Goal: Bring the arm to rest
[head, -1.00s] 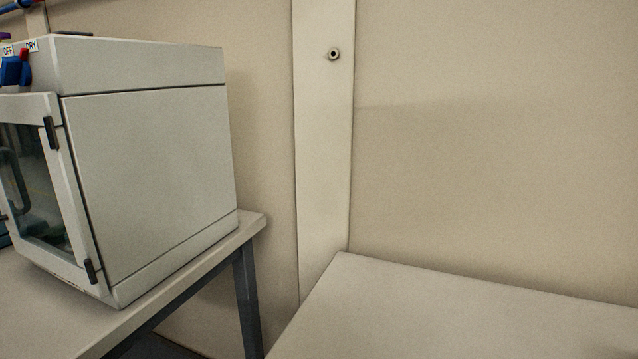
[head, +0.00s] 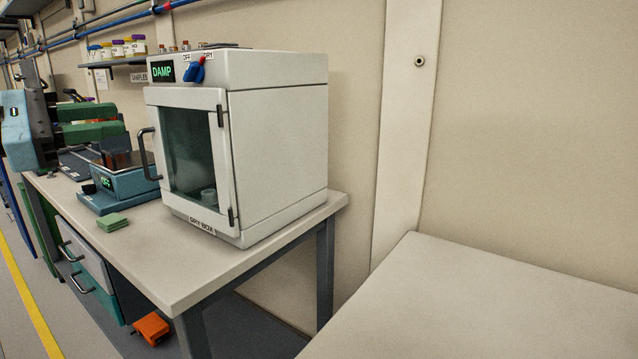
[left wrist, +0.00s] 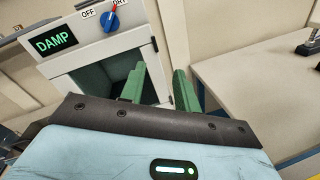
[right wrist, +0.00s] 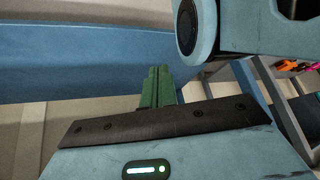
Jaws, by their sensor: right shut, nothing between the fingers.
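My left gripper (head: 122,120) reaches in from the left over the bench (head: 165,275), to the left of the dry box (head: 280,155). In the left wrist view its green fingers (left wrist: 158,88) stand apart with nothing between them, and the dry box front (left wrist: 90,68) is beyond them. My right gripper (right wrist: 157,72) shows only in the right wrist view. Its green fingers are together and empty, with blue parts of my own body close by.
The dry box's door is shut, its display (head: 162,71) reads DAMP, and its blue knob (head: 197,70) has a red pointer. A blue balance (head: 128,187) and green pads (head: 112,222) stand nearby. An orange pedal (head: 152,328) lies below.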

